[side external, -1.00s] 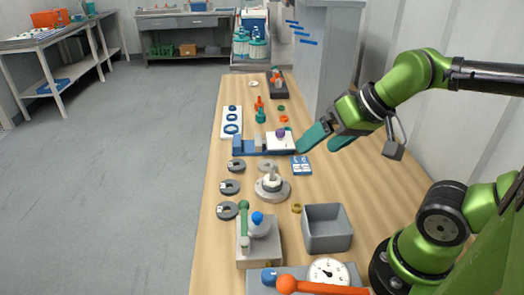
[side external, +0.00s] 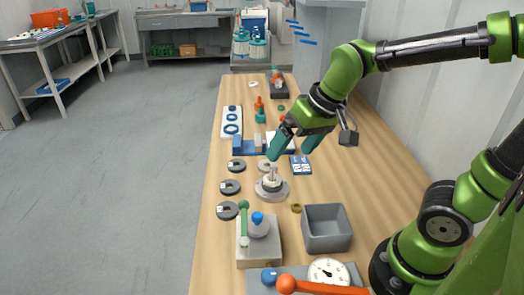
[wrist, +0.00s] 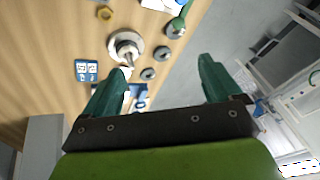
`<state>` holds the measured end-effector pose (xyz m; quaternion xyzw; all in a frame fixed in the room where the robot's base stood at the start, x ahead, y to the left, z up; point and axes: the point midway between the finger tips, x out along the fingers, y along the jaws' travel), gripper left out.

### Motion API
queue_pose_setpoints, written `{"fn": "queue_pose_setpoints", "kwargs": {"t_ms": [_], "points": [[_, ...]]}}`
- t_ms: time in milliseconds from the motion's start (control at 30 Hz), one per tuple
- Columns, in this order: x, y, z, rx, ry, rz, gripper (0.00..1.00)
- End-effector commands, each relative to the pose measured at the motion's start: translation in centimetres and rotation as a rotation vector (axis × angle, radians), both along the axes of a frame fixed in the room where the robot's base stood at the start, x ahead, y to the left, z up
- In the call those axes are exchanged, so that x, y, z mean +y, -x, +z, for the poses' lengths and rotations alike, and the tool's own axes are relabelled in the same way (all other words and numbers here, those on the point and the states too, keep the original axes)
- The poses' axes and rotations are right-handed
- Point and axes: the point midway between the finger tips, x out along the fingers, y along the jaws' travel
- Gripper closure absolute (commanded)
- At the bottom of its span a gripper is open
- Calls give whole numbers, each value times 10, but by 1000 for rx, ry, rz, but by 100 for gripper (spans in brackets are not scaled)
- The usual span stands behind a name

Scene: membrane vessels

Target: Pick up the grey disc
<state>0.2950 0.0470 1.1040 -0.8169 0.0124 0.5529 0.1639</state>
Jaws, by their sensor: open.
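A pale grey disc (side external: 263,167) lies on the wooden bench beside the blue vise-like block, partly covered by my gripper's left finger in the side view. Three dark grey discs with holes lie in a column to its left: far (side external: 236,165), middle (side external: 230,187) and near (side external: 227,210). The dark ones also show in the wrist view (wrist: 148,73). My gripper (side external: 289,153) is open and empty, its teal fingers apart above the bench near the pale disc. In the wrist view my gripper (wrist: 164,64) also has nothing between its fingers.
A round metal flange with an upright stem (side external: 271,186) stands just nearer than the pale disc. A blue-and-white card (side external: 300,165) lies to the right. A grey bin (side external: 327,228), a brass nut (side external: 296,208) and a gauge (side external: 328,272) are nearer. The blue block (side external: 243,146) is behind.

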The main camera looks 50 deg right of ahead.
Motion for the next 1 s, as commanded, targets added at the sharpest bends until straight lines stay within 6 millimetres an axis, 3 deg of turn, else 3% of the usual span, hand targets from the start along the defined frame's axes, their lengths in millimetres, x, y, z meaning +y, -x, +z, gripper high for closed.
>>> {"fn": "queue_pose_setpoints", "kwargs": {"t_ms": [100, 300, 500, 600, 667, 1000], "points": [[7, -40, -18, 73, 56, 60, 8], [14, -100, -49, 138, 158, 152, 8], [14, -140, -58, 130, 232, 206, 8], [12, -148, -54, 109, 246, 215, 8], [11, -149, -62, 113, 249, 221, 8], [11, -168, -132, 114, 249, 220, 8]]}}
